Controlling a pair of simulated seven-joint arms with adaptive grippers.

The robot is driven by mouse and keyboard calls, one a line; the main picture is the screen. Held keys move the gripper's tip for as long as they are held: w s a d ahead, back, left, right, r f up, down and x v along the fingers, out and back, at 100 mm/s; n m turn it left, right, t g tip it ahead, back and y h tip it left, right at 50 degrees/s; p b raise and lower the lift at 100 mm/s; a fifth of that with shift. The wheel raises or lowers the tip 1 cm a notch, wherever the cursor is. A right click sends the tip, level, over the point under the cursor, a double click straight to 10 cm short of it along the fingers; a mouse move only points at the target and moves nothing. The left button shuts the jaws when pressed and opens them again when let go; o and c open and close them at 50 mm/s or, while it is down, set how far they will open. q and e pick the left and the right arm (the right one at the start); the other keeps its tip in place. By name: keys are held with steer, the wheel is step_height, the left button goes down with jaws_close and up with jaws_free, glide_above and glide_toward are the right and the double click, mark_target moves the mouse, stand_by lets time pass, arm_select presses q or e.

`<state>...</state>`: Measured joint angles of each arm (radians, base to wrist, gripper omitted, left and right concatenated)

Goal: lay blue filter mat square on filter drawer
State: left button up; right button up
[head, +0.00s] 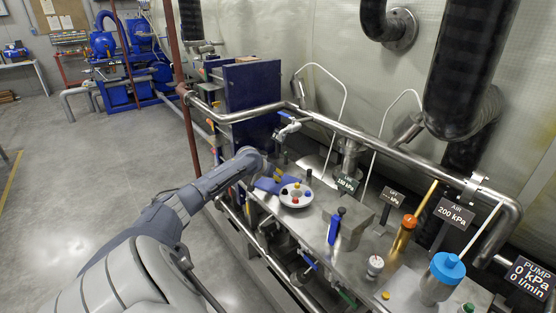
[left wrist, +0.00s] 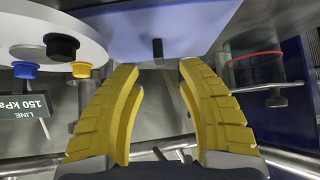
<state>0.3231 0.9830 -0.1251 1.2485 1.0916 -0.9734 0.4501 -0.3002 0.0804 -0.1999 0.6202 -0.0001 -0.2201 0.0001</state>
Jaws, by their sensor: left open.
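A flat blue piece, seemingly the blue filter mat (head: 276,185), lies on the metal bench beside a white round disc, partly behind my left arm. In the left wrist view a pale blue slab (left wrist: 190,22), likely the same mat, fills the top middle. A small dark tab (left wrist: 158,48) stands out from it. My left gripper (left wrist: 160,70) is open, its yellow fingers to either side of the tab and apart from it. In the head view its fingers are hidden by the arm. I cannot clearly pick out the filter drawer. My right gripper is not in view.
The white disc (head: 297,204) with coloured knobs sits close by. A steel rail (head: 350,132) runs behind the bench. A metal block (head: 345,225), a blue-capped bottle (head: 445,275) and label signs stand to the right. A tall blue box (head: 252,85) stands behind. Open floor lies left.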

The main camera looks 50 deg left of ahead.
arm_select(q)
steer(key=shift+x, duration=2.95)
steer(key=shift+o, duration=0.2)
jaws_close()
